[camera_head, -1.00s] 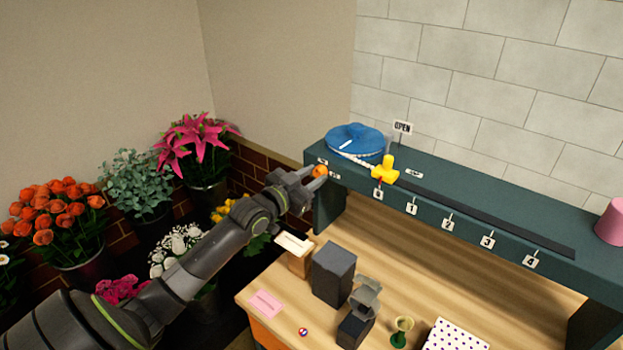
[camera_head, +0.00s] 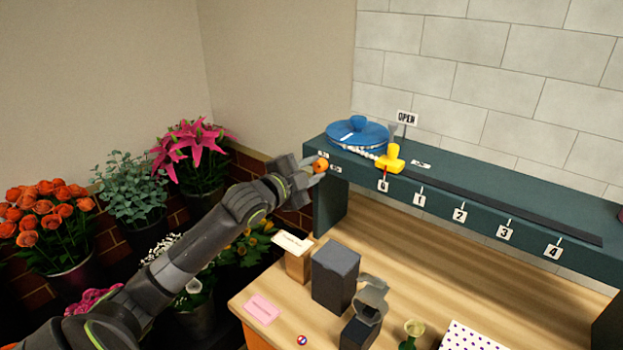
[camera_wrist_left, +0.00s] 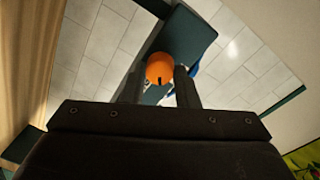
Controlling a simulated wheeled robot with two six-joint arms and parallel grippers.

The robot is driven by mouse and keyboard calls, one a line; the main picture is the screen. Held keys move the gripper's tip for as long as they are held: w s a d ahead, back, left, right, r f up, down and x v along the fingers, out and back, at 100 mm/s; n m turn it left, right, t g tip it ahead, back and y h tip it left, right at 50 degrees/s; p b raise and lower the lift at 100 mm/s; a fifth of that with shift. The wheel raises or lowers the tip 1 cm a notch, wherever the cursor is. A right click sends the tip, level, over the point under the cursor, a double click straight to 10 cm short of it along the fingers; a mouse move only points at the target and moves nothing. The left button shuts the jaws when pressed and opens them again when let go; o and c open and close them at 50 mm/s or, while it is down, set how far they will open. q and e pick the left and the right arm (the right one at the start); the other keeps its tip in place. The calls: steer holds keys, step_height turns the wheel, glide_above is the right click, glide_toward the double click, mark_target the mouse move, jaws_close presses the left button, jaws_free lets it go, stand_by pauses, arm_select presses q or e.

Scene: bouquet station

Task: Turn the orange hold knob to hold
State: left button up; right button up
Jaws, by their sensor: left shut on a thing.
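The label text is too small to read. My right gripper is not in view.
The teal shelf (camera_head: 480,190) carries a blue round lidded thing (camera_head: 358,132), a yellow slider (camera_head: 390,158) near the 0 mark and an OPEN sign (camera_head: 407,118). Below, the wooden table holds dark boxes (camera_head: 335,275). Flower buckets stand at the left.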

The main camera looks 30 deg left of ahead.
arm_select(q)
steer(key=m+b, duration=0.2)
steer(key=m, duration=0.2)
steer(key=shift+r+y, duration=0.1)
steer(key=shift+y, duration=0.2)
steer(key=shift+r+m+b, duration=0.1)
steer(key=shift+m+b, duration=0.35)
steer(key=shift+m, duration=1.05)
steer(key=shift+r, duration=0.1)
steer(key=o, duration=0.8)
steer(key=shift+w, duration=0.1)
steer(key=shift+o, duration=0.8)
steer(key=shift+w+f, duration=0.1)
steer(key=shift+f, duration=0.15)
